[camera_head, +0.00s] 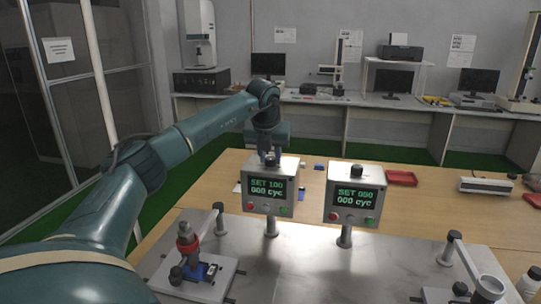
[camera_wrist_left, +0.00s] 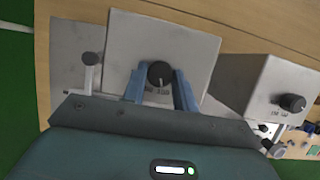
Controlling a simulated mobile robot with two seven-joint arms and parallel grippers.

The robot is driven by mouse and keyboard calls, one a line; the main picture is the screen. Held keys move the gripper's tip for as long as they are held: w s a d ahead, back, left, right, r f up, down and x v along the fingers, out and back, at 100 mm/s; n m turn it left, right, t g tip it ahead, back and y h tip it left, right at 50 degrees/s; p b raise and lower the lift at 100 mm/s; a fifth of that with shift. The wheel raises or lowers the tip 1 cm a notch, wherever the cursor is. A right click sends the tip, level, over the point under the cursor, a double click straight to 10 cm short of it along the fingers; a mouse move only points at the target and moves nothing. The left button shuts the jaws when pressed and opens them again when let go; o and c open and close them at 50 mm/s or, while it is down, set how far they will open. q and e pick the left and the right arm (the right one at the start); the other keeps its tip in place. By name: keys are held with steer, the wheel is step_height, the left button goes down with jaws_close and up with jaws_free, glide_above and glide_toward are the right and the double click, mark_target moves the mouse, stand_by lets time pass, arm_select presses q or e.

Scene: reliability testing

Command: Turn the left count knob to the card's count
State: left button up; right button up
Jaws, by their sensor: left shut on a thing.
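The left control box (camera_head: 270,195) stands on a post on the metal plate. Its screen (camera_head: 267,191) reads "SET 100" and "000 cyc". My left gripper (camera_head: 269,158) points down at the top of this box and is shut on the left count knob (camera_wrist_left: 160,74). The dark round knob shows between the two blue fingers in the left wrist view, on the box's pale top face. The right control box (camera_head: 355,200) reads "SET 050" and "000 cyc", with its own knob (camera_head: 357,171) on top. I cannot make out the count card. My right gripper is not in view.
A test fixture (camera_head: 200,268) with a red-collared clamp stands at front left, another fixture (camera_head: 462,270) at front right. A red tray (camera_head: 402,178) and a grey-white device (camera_head: 485,186) lie on the wooden table behind. My left arm crosses the left side.

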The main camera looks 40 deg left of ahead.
arm_select(q)
steer(key=m+h, duration=0.1)
steer(key=m, duration=0.3)
steer(key=shift+a+t+h, duration=0.15)
steer(key=shift+t+h, duration=0.25)
steer(key=shift+a+m+h, duration=0.15)
steer(key=shift+m+h, duration=0.55)
steer(key=shift+m, duration=1.5)
steer(key=o, duration=1)
steer(key=shift+c, duration=0.2)
steer(key=b+v, duration=0.1)
steer(key=v, duration=1.2)
steer(key=shift+w+r, duration=0.1)
steer(key=shift+w, duration=0.05)
